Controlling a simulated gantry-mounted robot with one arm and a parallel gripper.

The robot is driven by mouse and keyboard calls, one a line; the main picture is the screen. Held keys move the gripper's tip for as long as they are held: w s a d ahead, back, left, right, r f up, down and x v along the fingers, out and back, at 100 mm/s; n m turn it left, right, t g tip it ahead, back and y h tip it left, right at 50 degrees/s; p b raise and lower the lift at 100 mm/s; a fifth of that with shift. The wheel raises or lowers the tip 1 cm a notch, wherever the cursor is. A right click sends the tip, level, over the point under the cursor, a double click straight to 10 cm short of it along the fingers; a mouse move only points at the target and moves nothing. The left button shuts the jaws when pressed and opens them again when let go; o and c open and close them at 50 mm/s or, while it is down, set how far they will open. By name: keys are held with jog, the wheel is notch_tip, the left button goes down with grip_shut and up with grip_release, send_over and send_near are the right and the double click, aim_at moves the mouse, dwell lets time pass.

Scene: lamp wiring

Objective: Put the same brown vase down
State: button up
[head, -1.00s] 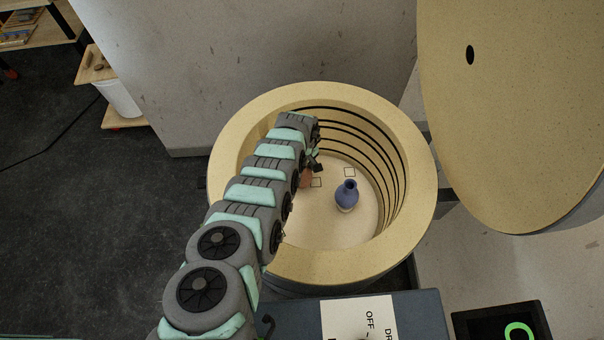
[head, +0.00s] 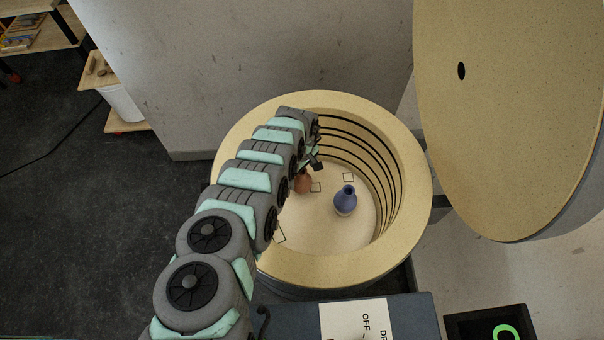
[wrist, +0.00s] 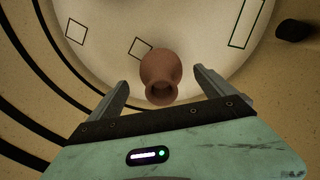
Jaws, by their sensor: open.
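The brown vase (wrist: 160,68) stands on the pale floor inside the round kiln, as far as I can tell. In the head view the brown vase (head: 303,183) is partly hidden by my arm. My gripper (wrist: 160,82) is open, with one finger on each side of the vase's neck end and visible gaps between fingers and vase. In the head view my gripper (head: 314,163) is at the upper part of the vase, mostly hidden by my arm.
A blue vase (head: 345,200) stands on the kiln floor to the right. Square outlines (head: 316,187) mark the floor. The kiln's thick round wall (head: 415,200) surrounds my gripper. The open lid (head: 510,120) is at the right. A control box (head: 410,310) is in front.

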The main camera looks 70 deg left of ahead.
jog(key=shift+r+p, duration=0.8)
jog(key=shift+r, duration=2.9)
